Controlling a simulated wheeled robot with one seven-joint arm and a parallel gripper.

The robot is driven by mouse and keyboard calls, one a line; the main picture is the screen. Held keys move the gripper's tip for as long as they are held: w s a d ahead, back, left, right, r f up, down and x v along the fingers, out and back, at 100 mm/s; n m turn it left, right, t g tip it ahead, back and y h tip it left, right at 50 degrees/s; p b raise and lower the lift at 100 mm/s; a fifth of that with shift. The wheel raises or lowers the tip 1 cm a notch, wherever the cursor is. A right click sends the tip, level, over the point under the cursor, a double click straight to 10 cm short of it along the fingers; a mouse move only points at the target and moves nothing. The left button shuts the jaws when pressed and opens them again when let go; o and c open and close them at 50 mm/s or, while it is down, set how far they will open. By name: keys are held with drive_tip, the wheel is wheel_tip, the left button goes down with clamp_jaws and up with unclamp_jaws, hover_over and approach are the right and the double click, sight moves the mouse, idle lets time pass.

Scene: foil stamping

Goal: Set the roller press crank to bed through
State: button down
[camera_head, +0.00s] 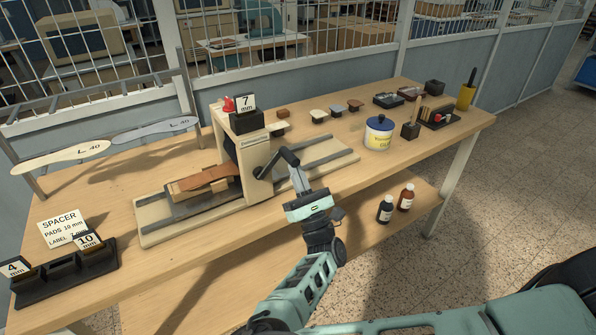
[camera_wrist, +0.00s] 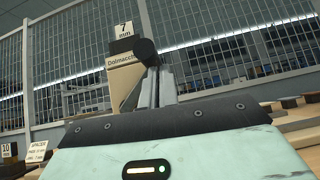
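The roller press (camera_head: 252,160) stands mid-table, a pale wooden frame over a long bed with grey rails (camera_head: 325,160). Its black crank (camera_head: 272,167) is on the side facing me. The crank arm slants up and right from its hub, ending in a black handle (camera_head: 288,157). My gripper (camera_head: 293,172) reaches the handle from the lower right, its fingers close together at it. In the wrist view the handle's round end (camera_wrist: 145,48) covers the fingertips, and the fingers appear closed on it. The exact contact is hidden.
A brown piece (camera_head: 205,178) lies on the left of the bed. A 7 mm block (camera_head: 246,121) sits atop the press. A spacer rack (camera_head: 68,272) is front left. A glue tub (camera_head: 379,133) and small tools stand right. Two bottles (camera_head: 385,210) are on the lower shelf.

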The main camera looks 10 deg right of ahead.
drive_tip(key=shift+r+p, duration=0.4)
drive_tip(key=shift+r, duration=0.15)
drive_tip(key=shift+a+f, duration=0.1)
